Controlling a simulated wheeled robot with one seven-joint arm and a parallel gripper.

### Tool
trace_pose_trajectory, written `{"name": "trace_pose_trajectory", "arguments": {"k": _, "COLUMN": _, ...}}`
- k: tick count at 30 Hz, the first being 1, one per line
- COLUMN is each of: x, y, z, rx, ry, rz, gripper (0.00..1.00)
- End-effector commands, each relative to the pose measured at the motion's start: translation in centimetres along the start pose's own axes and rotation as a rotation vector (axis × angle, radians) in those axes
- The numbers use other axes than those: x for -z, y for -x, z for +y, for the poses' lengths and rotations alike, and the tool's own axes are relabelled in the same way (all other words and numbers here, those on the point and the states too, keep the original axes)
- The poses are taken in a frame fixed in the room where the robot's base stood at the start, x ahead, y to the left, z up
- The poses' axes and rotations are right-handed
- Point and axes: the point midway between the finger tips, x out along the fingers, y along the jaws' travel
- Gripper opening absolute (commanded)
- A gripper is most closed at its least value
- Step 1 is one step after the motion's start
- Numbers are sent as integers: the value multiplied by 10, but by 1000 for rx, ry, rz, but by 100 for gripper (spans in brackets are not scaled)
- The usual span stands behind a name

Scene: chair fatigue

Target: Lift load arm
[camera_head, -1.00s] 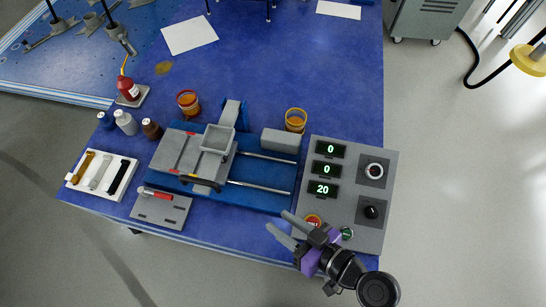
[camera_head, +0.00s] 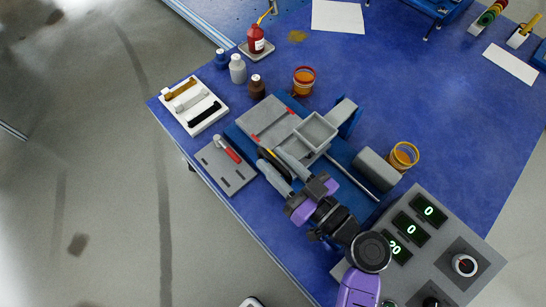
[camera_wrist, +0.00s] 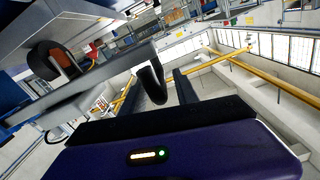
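The test rig stands on the blue table, with a grey open box (camera_head: 316,126) and a flat grey slab (camera_head: 266,118) on its blue base. The load arm is not clearly distinct among these parts. A dark handle (camera_head: 264,154) at the rig's front edge is mostly covered by my gripper. My gripper (camera_head: 269,157) reaches the handle with its two grey fingers apart, one on either side of it in the picture. Contact cannot be told. The wrist view shows a grey bar (camera_wrist: 100,82) and a dark curved piece (camera_wrist: 152,82) close by.
A control panel (camera_head: 440,244) with green displays stands to the right. A grey tool plate (camera_head: 226,166) and a white sample tray (camera_head: 207,113) are at the left. Several bottles and orange-filled cups (camera_head: 304,80) stand behind.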

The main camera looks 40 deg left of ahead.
Motion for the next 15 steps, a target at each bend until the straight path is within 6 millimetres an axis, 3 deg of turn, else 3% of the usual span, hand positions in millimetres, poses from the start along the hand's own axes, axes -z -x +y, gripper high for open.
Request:
{"name": "trace_pose_trajectory", "arguments": {"k": 4, "x": 0, "y": -10, "z": -1, "rx": 1, "ry": 1, "rz": 0, "gripper": 36}}
{"name": "trace_pose_trajectory", "arguments": {"k": 12, "x": 0, "y": -11, "z": 0, "rx": 0, "ry": 0, "rz": -1, "gripper": 36}}
{"name": "trace_pose_trajectory", "arguments": {"k": 15, "x": 0, "y": -11, "z": 0, "rx": 0, "ry": 0, "rz": -1, "gripper": 18}}
